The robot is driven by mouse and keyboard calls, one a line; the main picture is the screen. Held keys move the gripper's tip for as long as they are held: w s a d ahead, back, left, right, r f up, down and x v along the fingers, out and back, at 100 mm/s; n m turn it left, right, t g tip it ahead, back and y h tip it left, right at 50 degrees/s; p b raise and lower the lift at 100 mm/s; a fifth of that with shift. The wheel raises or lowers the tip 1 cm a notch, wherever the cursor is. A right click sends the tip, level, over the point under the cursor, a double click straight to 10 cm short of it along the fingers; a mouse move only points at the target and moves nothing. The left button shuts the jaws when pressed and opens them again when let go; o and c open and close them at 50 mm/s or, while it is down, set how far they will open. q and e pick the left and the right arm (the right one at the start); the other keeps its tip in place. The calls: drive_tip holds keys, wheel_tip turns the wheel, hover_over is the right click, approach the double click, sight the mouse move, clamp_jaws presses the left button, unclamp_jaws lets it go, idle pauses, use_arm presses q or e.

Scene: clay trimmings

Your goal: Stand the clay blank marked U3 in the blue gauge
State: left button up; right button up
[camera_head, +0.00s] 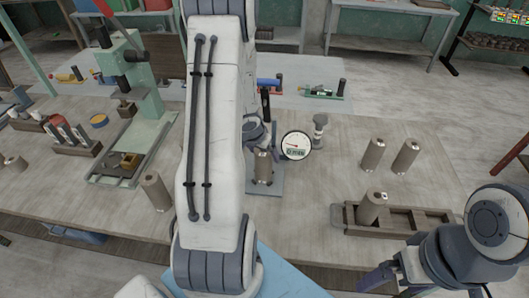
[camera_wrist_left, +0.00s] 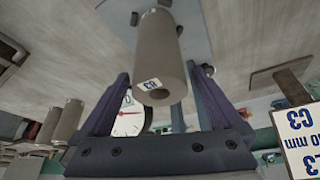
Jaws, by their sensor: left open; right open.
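A grey cylindrical clay blank (camera_head: 263,168) stands upright on the blue-grey base plate of the gauge (camera_head: 264,190), beside the round dial (camera_head: 296,145). In the left wrist view the blank (camera_wrist_left: 157,50) shows a hole in its end and a small label that appears to read U3 upside down. The gauge plate (camera_wrist_left: 200,25) and part of the dial (camera_wrist_left: 130,122) also show there. My left gripper (camera_wrist_left: 158,95) is open, its fingers on either side of the blank with visible gaps. My arm hides part of the gauge in the head view. My right gripper (camera_head: 378,280) is open and empty at the lower right.
Two blanks (camera_head: 375,155) (camera_head: 405,156) stand right of the gauge. Another blank (camera_head: 371,208) stands in a wooden tray (camera_head: 425,224) near the front edge. One more blank (camera_head: 155,190) stands left of my arm, near a green press (camera_head: 150,108) and a tool rack (camera_head: 76,148).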

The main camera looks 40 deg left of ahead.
use_arm(q)
drive_tip(key=p+v, duration=0.5)
drive_tip(key=v, duration=0.4)
drive_tip(key=shift+s+r, duration=0.15)
drive_tip(key=shift+r, duration=0.25)
use_arm(e)
wheel_tip(320, 180, up, 6)
drive_tip(key=shift+r, duration=0.25)
use_arm(q)
drive_tip(key=b+x, duration=0.8)
drive_tip(key=x, duration=0.5)
drive_tip(key=shift+s+f, duration=0.1)
drive_tip(key=shift+f, duration=0.05)
wheel_tip(320, 180, up, 4)
drive_tip(key=p, duration=0.3)
drive_tip(key=shift+d+f, duration=0.1)
drive_tip(key=shift+f, duration=0.1)
drive_tip(key=shift+s, duration=0.1)
use_arm(e)
drive_tip(key=f, duration=0.5)
drive_tip(key=shift+a, duration=0.2)
use_arm(q)
drive_tip(key=shift+f, duration=0.1)
use_arm(e)
drive_tip(key=shift+f, duration=0.2)
